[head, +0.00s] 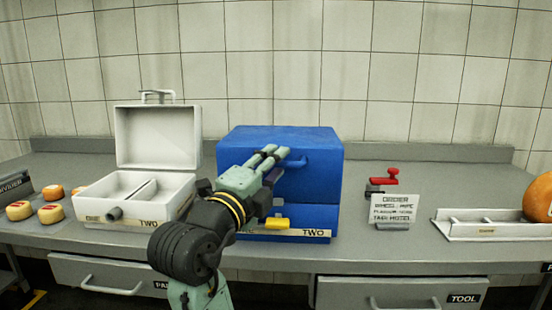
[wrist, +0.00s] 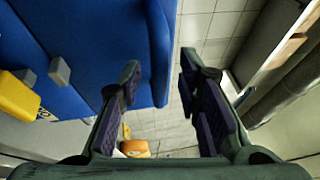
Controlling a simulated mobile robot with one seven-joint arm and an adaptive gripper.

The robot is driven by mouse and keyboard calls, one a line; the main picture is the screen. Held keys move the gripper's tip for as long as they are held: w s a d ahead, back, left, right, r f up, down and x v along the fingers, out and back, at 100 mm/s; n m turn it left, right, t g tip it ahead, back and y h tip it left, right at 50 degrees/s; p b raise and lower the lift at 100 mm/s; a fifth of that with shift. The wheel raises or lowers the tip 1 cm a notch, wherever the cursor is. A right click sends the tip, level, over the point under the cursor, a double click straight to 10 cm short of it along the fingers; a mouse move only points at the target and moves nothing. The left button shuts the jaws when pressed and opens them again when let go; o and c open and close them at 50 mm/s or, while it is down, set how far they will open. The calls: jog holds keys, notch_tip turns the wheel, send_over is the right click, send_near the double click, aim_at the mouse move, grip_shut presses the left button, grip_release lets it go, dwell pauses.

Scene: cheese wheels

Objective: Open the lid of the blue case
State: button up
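The blue case (head: 325,185) stands on the bench with its lid (head: 322,150) down. A blue handle (head: 296,163) sticks out from the lid's front. A yellow latch (head: 277,224) is at the front below; a yellow part also shows in the wrist view (wrist: 18,97). My gripper (head: 278,154) is at the lid's front, by the handle. In the wrist view my gripper (wrist: 160,62) has its fingers apart, with the blue handle (wrist: 161,60) showing in the gap between them. I cannot tell whether either finger touches it. My arm hides the case's lower left front.
A white case (head: 155,135) stands open at left, near my arm. Cheese wheels (head: 50,213) lie farther left. A red-handled tool (head: 384,178), an order card (head: 394,211) and a white tray (head: 490,228) with an orange wheel (head: 538,198) are at right. A tiled wall stands behind.

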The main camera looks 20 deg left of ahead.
jog(key=shift+w, duration=0.5)
grip_shut()
dwell(0.6)
